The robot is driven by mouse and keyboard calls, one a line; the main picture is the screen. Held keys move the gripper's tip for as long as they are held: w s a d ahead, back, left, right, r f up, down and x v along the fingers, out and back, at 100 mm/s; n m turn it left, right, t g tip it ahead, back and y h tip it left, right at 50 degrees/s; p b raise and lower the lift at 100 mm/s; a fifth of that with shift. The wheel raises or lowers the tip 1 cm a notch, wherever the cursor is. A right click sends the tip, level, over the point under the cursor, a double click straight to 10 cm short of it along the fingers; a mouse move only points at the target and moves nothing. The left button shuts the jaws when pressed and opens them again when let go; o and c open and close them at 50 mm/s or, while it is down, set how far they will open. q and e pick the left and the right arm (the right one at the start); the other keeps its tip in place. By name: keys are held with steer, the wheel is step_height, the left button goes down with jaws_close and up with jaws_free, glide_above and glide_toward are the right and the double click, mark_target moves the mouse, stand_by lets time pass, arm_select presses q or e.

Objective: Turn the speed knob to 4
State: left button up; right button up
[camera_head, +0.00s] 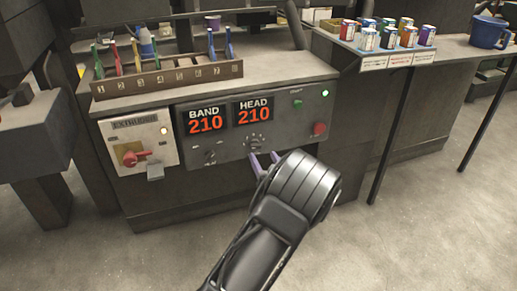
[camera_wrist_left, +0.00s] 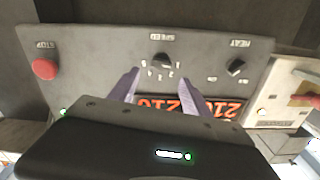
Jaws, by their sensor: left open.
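The speed knob (camera_head: 255,143) is a small dark knob with number marks around it, on the grey control panel below the red displays. In the left wrist view, where the panel appears upside down, the speed knob (camera_wrist_left: 161,60) shows between and beyond my fingertips. Which number it points to is too small to tell. My left gripper (camera_head: 264,156) is open, its two purple fingers pointing at the panel just below the knob. In the left wrist view the fingers (camera_wrist_left: 160,78) stand either side of the knob's line, apart from it. My right gripper is not in view.
The heat knob (camera_head: 209,155) is left of the speed knob, and a red stop button (camera_head: 320,129) is at the right. The displays (camera_head: 229,115) read 210 and 210. The extruder box (camera_head: 138,145) has a red switch. A tool rack (camera_head: 167,80) stands on top.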

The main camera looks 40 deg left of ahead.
mark_target(257, 146)
arm_select(q)
steer(key=b+x, duration=0.1)
steer(key=x, duration=0.5)
steer(key=shift+w+a, duration=0.15)
steer(key=shift+a, duration=0.15)
jaws_close()
